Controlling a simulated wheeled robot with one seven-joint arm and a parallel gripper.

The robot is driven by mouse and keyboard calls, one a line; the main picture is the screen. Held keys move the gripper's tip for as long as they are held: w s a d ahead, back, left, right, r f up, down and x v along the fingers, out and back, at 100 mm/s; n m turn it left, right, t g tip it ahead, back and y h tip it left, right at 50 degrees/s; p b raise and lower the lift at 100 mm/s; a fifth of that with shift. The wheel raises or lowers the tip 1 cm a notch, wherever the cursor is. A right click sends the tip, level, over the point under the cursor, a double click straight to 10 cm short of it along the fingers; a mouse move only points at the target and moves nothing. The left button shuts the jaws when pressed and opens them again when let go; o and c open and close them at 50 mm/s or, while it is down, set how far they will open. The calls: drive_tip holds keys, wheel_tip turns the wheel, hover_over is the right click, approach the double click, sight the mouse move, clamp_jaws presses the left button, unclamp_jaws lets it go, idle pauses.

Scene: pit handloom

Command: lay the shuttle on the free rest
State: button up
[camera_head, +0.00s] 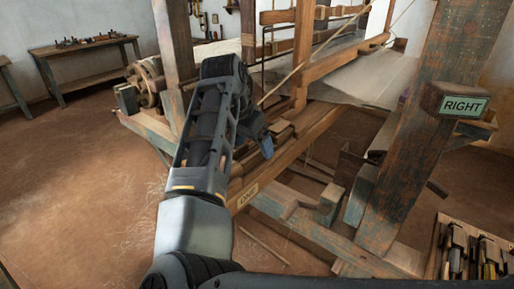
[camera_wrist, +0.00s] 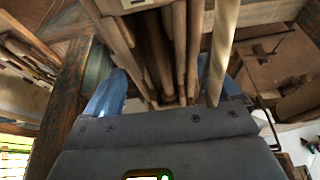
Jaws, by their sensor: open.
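My gripper (camera_head: 267,148) is open, with its blue fingertips low beside the loom's wooden beams, left of the right-hand post. In the wrist view the blue fingers (camera_wrist: 168,92) stand wide apart, and several long wooden bars (camera_wrist: 160,50) run away between and beyond them. I see nothing clamped between the fingers. Short wooden pieces (camera_head: 281,128) lie on the beam just past my gripper, partly hidden by it. I cannot tell whether one of them is the shuttle, nor which part is the free rest.
A post with a RIGHT sign (camera_head: 464,104) stands at the right. A small label (camera_head: 248,195) is on the near beam end. A box of wooden-handled items (camera_head: 470,250) is at the lower right. A workbench (camera_head: 85,45) stands far left. The floor at left (camera_head: 70,180) is clear.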

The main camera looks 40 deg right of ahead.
drive_tip(key=shift+f, duration=0.35)
drive_tip(key=shift+c, duration=0.3)
drive_tip(key=c, duration=1.4)
drive_tip(key=shift+r, duration=0.1)
drive_tip(key=shift+d+r+b, duration=0.1)
drive_tip(key=shift+r+b, duration=0.35)
drive_tip(key=shift+r, duration=0.75)
drive_tip(key=shift+s+d+r, duration=0.1)
drive_tip(key=shift+d+r, duration=0.05)
drive_tip(key=shift+r, duration=0.7)
drive_tip(key=s+d+r, duration=0.2)
drive_tip(key=d, duration=0.1)
drive_tip(key=s+d+r+b, duration=0.1)
drive_tip(key=s+d+r, duration=0.1)
drive_tip(key=s+d+r+b, duration=0.1)
drive_tip(key=s+d+r, duration=0.2)
drive_tip(key=shift+d, duration=0.35)
